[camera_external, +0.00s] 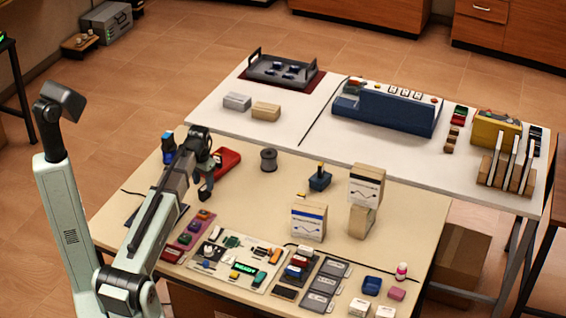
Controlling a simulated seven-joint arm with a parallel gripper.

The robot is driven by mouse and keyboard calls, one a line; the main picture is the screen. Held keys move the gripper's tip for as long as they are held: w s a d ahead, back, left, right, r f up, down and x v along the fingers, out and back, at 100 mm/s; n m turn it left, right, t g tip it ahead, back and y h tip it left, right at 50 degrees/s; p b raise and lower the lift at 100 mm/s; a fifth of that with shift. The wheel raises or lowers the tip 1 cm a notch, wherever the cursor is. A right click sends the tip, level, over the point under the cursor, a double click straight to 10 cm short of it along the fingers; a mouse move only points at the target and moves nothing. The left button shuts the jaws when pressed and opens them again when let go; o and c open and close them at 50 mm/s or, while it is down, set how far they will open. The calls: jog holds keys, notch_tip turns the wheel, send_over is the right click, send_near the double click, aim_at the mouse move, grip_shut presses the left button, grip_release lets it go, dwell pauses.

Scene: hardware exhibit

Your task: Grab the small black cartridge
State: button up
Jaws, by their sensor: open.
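My gripper (205,184) is open and points down over the left part of the beige table, beside a red object (227,158). Nothing shows clearly between its fingers. I cannot tell for sure which thing is the small black cartridge. A small flat black piece (284,294) lies at the table's front, right of the board of parts. A dark grey spool-like cylinder (268,160) stands to the right of the red object, apart from my gripper. My arm hides part of the table's left side.
A board with several small parts (240,262) lies in front. A white table (300,105) with a blue device (388,112) adjoins behind. The beige table's middle is mostly clear.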

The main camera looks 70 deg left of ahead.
aim_at(204, 187)
jog(key=shift+d+f, duration=0.2)
jog(key=shift+f, duration=1.6)
jog(key=c, duration=1)
jog(key=shift+r, duration=0.1)
jog(key=shift+c, duration=0.2)
